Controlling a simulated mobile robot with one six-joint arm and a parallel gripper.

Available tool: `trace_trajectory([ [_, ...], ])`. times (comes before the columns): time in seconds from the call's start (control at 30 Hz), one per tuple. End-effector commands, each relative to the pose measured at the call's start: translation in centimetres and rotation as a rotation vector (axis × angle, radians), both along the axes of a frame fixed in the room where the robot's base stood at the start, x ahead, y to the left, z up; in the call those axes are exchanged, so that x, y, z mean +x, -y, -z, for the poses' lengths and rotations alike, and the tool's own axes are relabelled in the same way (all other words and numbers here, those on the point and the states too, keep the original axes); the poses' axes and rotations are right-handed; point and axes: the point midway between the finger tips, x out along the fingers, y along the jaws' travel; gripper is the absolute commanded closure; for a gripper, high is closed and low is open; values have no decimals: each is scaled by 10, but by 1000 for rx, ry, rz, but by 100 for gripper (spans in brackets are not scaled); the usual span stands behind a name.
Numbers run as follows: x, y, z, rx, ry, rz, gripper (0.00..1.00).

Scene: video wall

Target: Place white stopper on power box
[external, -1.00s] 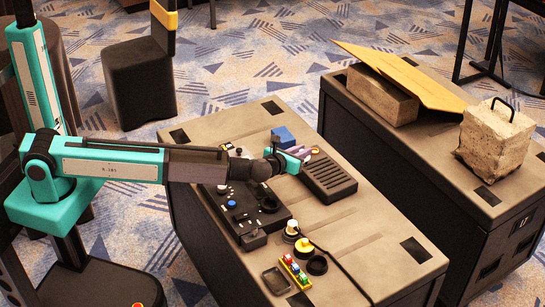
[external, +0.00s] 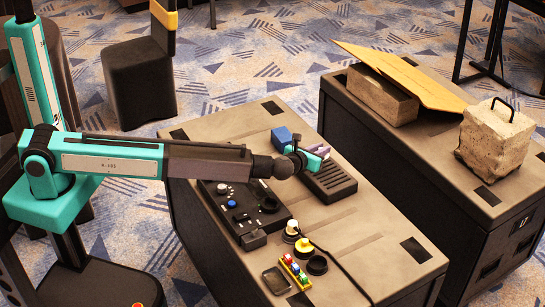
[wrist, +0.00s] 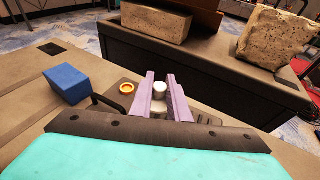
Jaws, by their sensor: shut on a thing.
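My gripper (external: 322,152) is over the far end of a dark ribbed box (external: 330,182), which looks like the power box. In the wrist view the two purple fingers of my gripper (wrist: 160,79) are close together, shut on a small white cylinder (wrist: 160,90), which looks like the white stopper. Another pale round surface shows just below it between the fingers; I cannot tell whether it is part of the same piece. The ribbed box is mostly hidden behind my gripper in the wrist view. The stopper cannot be made out in the external view.
A blue block (wrist: 67,83) and an orange ring (wrist: 127,88) are left of the fingers. A dark control panel (external: 240,208), a yellow strip with coloured knobs (external: 295,270) and a cable share the bench. Stone blocks (external: 496,140) stand on the second bench.

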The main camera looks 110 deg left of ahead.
Motion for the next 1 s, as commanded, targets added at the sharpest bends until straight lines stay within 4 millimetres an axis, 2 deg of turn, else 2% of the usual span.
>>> trace_trajectory([
  [0.37, 9, -6, 1, 0, 0, 0, 100],
  [0.67, 8, -5, 32, -1, -2, -1, 100],
  [1.0, 7, -5, 36, 0, 0, 0, 100],
])
